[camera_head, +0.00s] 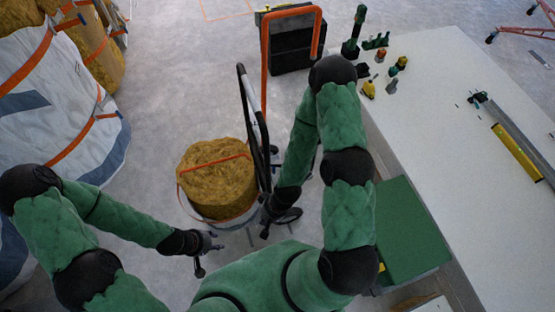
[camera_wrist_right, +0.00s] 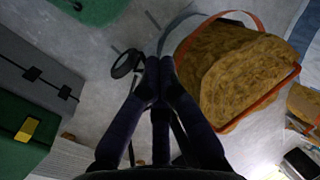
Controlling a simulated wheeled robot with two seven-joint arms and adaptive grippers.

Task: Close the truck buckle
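A black-framed hand truck (camera_head: 253,120) stands against the bale's right side. I cannot make out the buckle in either view. My left gripper (camera_head: 207,254) is in front of the bale, low and apart from it, with its fingers spread and empty. My right gripper (camera_head: 267,217) is beside the bale's lower right. In the right wrist view its fingertips (camera_wrist_right: 159,72) are together, with nothing visible between them.
A white table (camera_head: 450,120) with small tools and a yellow level (camera_head: 517,152) fills the right. A green box (camera_head: 408,232) stands near the table's left edge. Large wrapped bales (camera_head: 60,100) stand at left.

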